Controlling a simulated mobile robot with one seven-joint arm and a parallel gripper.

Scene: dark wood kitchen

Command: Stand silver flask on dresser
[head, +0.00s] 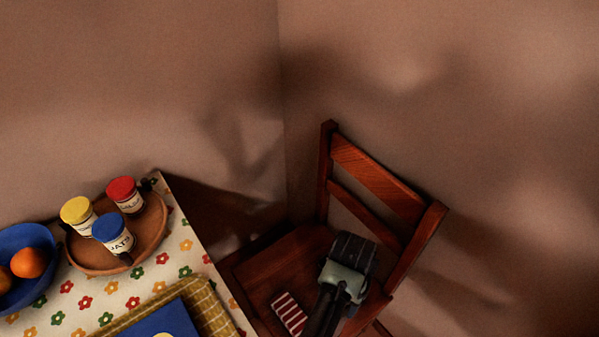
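My gripper (353,248) shows in the head view at the lower right of centre, over the wooden chair. It has a pale grey-green body and dark fingers pointing up and away. I cannot tell whether the fingers are apart or together, or whether anything is between them. I see no silver flask and no dresser in this view.
The wooden chair (378,200) stands by the wall corner. A red-and-white striped item (289,313) is at its seat. The flowered table (180,262) at left holds a round tray (152,240) with three jars, a blue bowl (36,237) with oranges, and a yellow woven mat (207,302).

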